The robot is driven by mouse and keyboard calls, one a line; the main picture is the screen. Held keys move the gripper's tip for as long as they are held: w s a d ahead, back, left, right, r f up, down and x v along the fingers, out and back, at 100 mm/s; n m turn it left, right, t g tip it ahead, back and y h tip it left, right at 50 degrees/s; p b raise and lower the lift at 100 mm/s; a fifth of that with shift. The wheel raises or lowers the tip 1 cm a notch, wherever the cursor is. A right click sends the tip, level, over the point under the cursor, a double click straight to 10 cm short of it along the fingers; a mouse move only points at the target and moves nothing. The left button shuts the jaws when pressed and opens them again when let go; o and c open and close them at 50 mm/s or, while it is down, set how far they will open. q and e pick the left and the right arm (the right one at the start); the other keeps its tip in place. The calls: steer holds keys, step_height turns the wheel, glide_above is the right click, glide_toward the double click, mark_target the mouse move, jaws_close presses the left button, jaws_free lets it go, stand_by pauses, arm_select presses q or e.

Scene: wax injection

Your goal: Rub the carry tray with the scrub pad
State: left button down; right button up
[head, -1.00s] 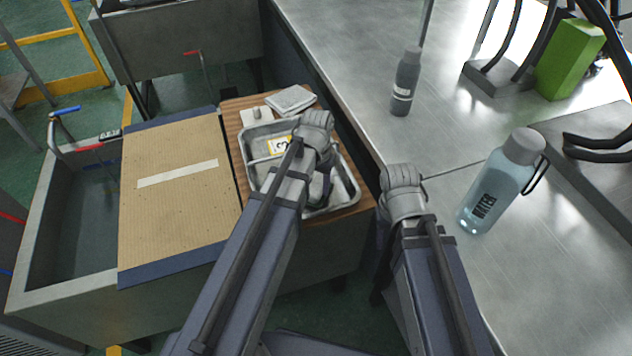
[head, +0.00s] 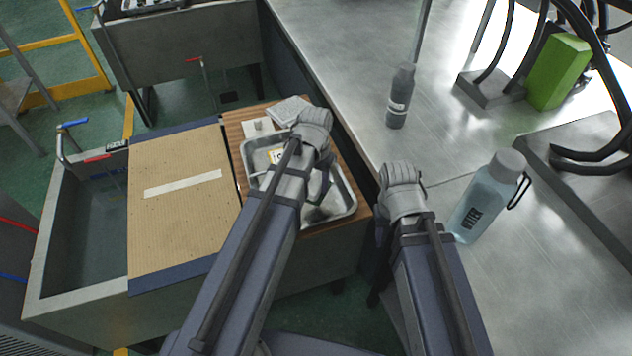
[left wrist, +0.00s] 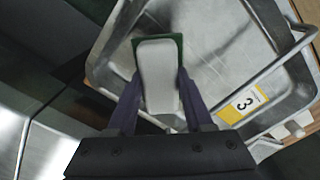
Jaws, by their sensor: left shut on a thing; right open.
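The carry tray (head: 352,208) is a shallow metal tray with a raised rim and a yellow-and-white "3" label, lying on a wooden board. It fills much of the left wrist view (left wrist: 215,60). My left gripper (head: 322,188) is over the tray, shut on the scrub pad (left wrist: 158,78), which has a pale face and a green edge. In the left wrist view the pad is between the fingers, over the tray's floor; I cannot tell whether it touches. In the head view my left arm hides the pad and part of the tray. My right gripper (head: 381,245) is open, mostly hidden behind its wrist, beside the bench edge.
The wooden board (head: 234,127) also carries a pale pad-like block (head: 288,110) behind the tray. On the metal bench are a water bottle (head: 485,198), a grey bottle (head: 399,100) and a green block (head: 560,72).

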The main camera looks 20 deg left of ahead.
mark_target(316, 182)
arm_select(q)
step_height(316, 182, up, 3)
steer(key=p, duration=0.3)
arm_select(e)
step_height(316, 182, up, 3)
stand_by(0.8)
